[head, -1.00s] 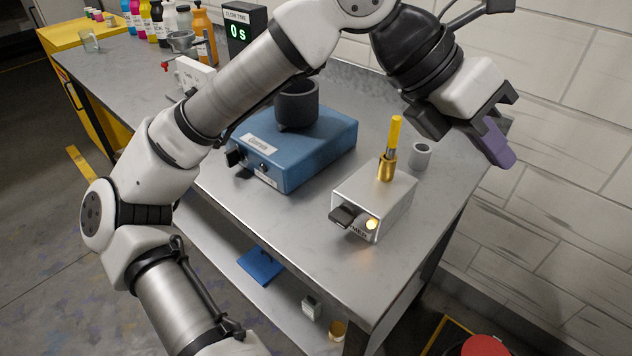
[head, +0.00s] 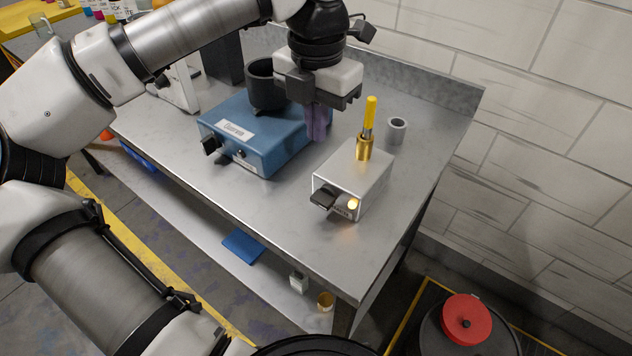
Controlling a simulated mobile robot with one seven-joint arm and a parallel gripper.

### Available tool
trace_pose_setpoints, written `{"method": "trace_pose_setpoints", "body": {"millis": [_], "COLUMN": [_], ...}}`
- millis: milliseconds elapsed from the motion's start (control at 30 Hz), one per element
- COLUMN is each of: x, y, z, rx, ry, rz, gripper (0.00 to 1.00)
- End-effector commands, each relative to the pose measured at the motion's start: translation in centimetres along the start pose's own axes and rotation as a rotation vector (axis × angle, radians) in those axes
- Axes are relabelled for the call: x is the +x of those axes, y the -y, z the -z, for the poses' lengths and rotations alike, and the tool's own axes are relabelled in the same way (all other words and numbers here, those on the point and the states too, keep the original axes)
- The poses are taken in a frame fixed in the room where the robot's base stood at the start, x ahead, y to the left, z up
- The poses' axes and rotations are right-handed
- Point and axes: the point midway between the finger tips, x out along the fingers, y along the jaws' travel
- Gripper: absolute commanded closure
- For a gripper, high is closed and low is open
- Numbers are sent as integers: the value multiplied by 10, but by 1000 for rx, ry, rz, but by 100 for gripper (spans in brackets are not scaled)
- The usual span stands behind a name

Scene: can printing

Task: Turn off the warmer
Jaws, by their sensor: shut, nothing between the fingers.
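The warmer (head: 342,180) is a small silver box near the front right corner of the metal bench. Its front carries a black switch lever (head: 323,199) and a glowing amber lamp (head: 352,204). A brass holder (head: 364,148) with a yellow-handled tool (head: 370,112) stands upright on its top. My gripper (head: 317,138) points down with its purple fingers shut and empty. In the picture it is left of and above the warmer, in front of the blue machine's right end. I cannot tell its exact height above the bench.
A blue machine (head: 243,150) with a dark cup (head: 266,88) and a black knob stands left of the warmer. A grey cylinder (head: 396,130) stands behind right. Bench surface (head: 415,185) right of the warmer is clear. A red-lidded bin (head: 466,318) is on the floor.

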Motion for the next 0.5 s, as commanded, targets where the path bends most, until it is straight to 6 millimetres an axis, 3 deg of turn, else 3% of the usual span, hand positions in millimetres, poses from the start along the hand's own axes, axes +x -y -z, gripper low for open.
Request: {"method": "trace_pose_setpoints", "body": {"millis": [167,500], "x": [23,94], "y": [1,2], "z": [1,0], "rx": [4,4], "ry": [-2,-1], "rz": [4,6], "gripper": [100,100]}}
